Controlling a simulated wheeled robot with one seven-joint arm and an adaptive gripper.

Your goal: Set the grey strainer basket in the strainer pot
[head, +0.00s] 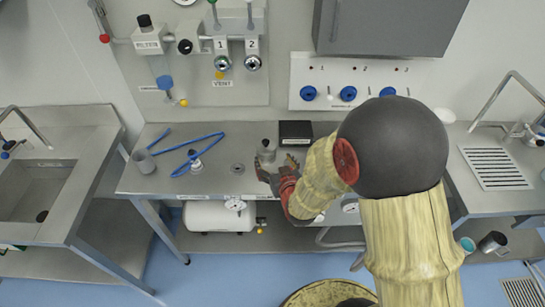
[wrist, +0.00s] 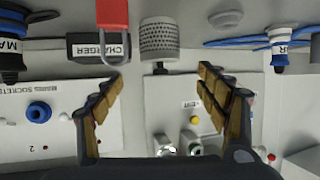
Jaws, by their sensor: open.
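The grey strainer basket (wrist: 158,42) is a perforated cylinder with a plain band at one end. In the wrist view it lies between the lines of my two fingers, just beyond the tips. In the head view a small grey cylinder (head: 267,150), which looks like the basket, stands on the bench right behind my gripper (head: 270,174). My gripper also shows in the wrist view (wrist: 160,78), its fingers spread and empty. I cannot tell for sure which item is the strainer pot; a grey open cup (head: 143,161) stands at the bench's left end.
A black charger box (head: 296,132) stands close beside the basket, and a red padlock (wrist: 113,18) shows near it. The wall panel (head: 240,75) carries valves and gauges.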

